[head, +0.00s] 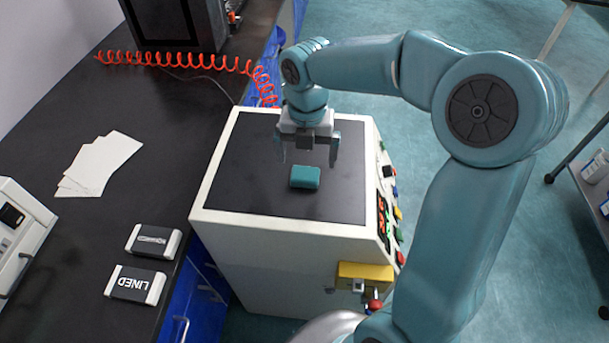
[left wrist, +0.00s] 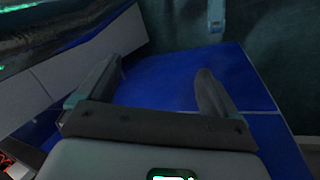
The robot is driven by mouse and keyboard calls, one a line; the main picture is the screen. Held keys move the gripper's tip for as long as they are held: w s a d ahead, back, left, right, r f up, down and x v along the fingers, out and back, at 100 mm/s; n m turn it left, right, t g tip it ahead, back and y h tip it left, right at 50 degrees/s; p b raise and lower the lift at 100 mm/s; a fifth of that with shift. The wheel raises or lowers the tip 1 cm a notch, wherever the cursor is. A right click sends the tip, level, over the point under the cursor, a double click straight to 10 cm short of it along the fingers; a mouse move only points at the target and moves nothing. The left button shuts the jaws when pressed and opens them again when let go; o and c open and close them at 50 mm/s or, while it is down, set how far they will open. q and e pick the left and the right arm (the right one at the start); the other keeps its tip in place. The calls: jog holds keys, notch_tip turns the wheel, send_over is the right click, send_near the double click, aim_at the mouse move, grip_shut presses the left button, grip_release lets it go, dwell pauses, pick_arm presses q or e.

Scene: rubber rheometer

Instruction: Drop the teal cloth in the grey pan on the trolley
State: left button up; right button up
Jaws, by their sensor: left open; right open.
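The teal cloth (head: 305,177) is a small folded block lying on the dark top of the white machine (head: 262,150) in the head view. My right gripper (head: 308,157) is open and empty just above and behind the cloth, its fingers pointing down. The cloth is not between the fingers as far as I can see. My left gripper (left wrist: 160,72) shows only in the left wrist view, open and empty, facing blue panels. I do not see the grey pan. A trolley-like shelf (head: 591,198) is partly in view at the right edge.
A black bench (head: 110,215) on the left holds white sheets (head: 98,165), two labelled boxes (head: 137,284) and an orange coiled hose (head: 185,63). Buttons and a yellow block (head: 365,275) stick out from the machine's side. The teal floor at right is mostly clear.

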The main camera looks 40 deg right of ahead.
aim_at(305, 175)
jog(key=shift+w+a+f, duration=0.1)
jog(key=shift+w+f, duration=0.1)
jog(key=shift+f, duration=0.45)
jog(key=f, duration=0.5)
jog(key=shift+w+f, duration=0.2)
jog(key=shift+f, duration=0.05)
jog(key=shift+s+r, duration=0.1)
jog(key=shift+s, duration=0.15)
jog(key=shift+w, duration=0.2)
jog(key=c, duration=1.1)
jog(key=shift+s, duration=0.15)
